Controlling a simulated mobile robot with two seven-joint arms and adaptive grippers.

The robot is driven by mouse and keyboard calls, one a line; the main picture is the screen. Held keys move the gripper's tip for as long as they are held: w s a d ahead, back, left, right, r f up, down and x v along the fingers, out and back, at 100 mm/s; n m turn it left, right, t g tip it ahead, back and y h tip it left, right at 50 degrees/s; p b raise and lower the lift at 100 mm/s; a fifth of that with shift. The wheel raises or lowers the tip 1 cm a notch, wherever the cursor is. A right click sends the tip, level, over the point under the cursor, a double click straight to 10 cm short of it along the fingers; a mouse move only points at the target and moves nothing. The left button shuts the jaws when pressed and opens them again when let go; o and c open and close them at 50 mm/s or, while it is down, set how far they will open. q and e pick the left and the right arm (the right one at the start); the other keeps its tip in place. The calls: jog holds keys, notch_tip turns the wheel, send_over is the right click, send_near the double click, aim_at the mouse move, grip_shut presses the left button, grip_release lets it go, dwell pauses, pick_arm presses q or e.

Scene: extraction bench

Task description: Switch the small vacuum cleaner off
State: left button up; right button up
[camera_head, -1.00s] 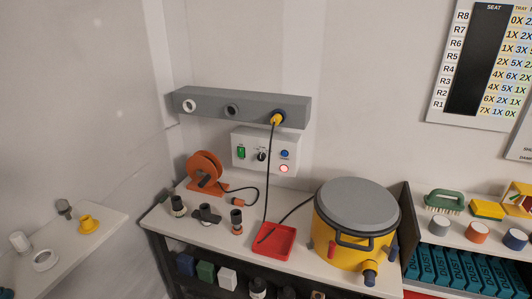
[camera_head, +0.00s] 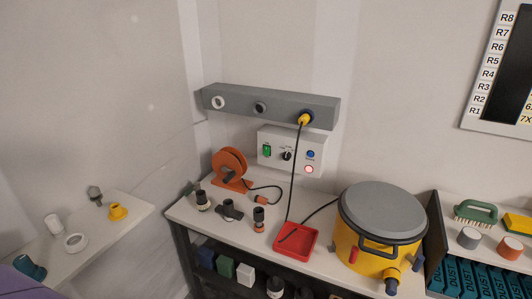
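The small vacuum cleaner (camera_head: 360,255) is a yellow drum with a grey lid (camera_head: 383,208) on the right part of the bench. A dark handle, a red part and a blue-tipped port show on its front. A white control box (camera_head: 292,152) on the wall has a green switch (camera_head: 267,150), a black knob (camera_head: 287,155), a blue button (camera_head: 310,154) and a red-ringed, pale button (camera_head: 309,169). A black cable runs down from a yellow plug (camera_head: 305,119) in the grey wall rail. Neither of my grippers shows.
A red tray (camera_head: 297,244) lies left of the drum. An orange cable reel (camera_head: 229,167) and several dark fittings stand further left on the bench (camera_head: 210,218). A side shelf (camera_head: 110,235) at left holds small fittings. A shelf with a brush (camera_head: 475,213) is at right.

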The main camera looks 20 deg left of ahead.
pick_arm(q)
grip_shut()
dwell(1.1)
